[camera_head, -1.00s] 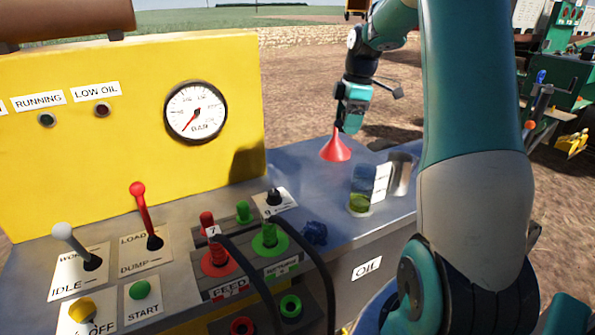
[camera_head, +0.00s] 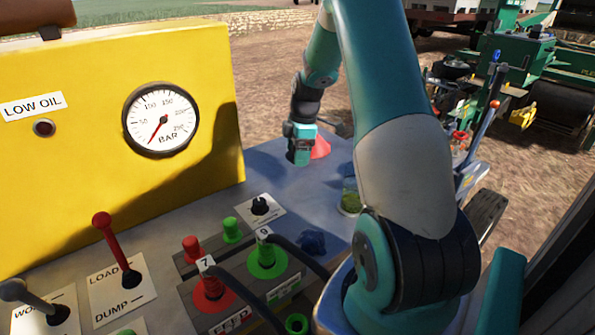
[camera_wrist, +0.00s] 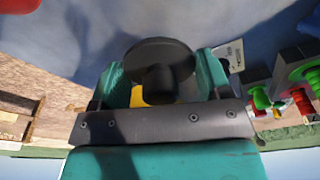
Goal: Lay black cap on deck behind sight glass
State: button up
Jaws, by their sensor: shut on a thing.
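My gripper (camera_head: 298,156) is low over the far part of the grey deck (camera_head: 262,158), beside a red funnel (camera_head: 321,147). In the wrist view, my gripper (camera_wrist: 162,78) is shut on the black cap (camera_wrist: 160,58), a dark disc with a knob between the fingers. The cap is not distinguishable in the head view. The sight glass (camera_head: 350,196), with green liquid low in it, stands on the deck to the right and nearer; my arm partly hides it. I cannot tell whether the cap touches the deck.
A yellow panel with a pressure gauge (camera_head: 161,119) rises at the left. Deck left of my gripper looks clear.

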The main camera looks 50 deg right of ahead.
aim_at(296, 181)
jog(key=shift+f, duration=3.4)
jog(key=o, duration=0.9)
jog(key=shift+f, duration=0.1)
